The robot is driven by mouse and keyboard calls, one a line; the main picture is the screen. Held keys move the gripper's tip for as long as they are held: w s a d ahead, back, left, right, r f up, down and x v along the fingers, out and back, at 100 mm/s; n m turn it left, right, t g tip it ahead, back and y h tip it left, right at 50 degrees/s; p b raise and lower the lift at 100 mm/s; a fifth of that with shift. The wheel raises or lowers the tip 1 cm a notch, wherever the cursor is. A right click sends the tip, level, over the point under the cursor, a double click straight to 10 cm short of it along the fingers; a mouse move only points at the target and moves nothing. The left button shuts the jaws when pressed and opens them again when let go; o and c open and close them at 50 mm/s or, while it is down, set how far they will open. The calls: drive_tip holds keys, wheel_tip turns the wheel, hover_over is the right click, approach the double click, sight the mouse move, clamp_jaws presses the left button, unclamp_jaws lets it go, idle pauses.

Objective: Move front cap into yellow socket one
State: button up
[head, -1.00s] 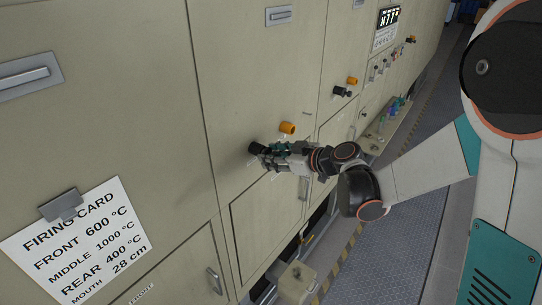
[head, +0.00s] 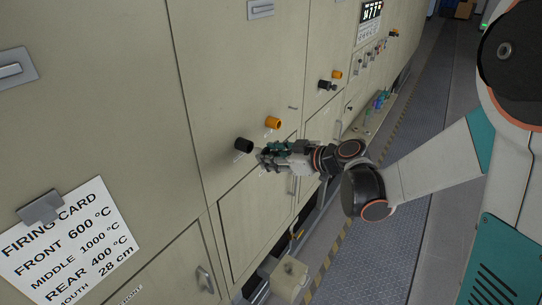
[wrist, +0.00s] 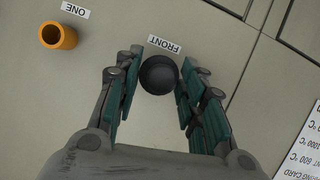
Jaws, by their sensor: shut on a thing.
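The front cap (wrist: 157,80) is a dark round piece between my fingers in the wrist view, under the FRONT label. My gripper (head: 263,156) is shut on it, with teal-padded fingers on its left and right in the wrist view (wrist: 158,78). Yellow socket one (head: 273,122) is an orange-yellow open cylinder above the gripper. In the wrist view it sits at upper left (wrist: 58,36), beside the ONE label.
The beige furnace wall has door seams and handles. Another black fitting (head: 326,85) and yellow fitting (head: 337,74) stand further along. A firing card (head: 70,245) hangs at lower left. A ledge with small coloured items (head: 376,108) is at right. The grey walkway is clear.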

drive_tip(key=s+d+b, duration=0.1)
drive_tip(key=s+d, duration=0.5)
drive_tip(key=d, duration=0.1)
drive_tip(key=shift+d, duration=0.4)
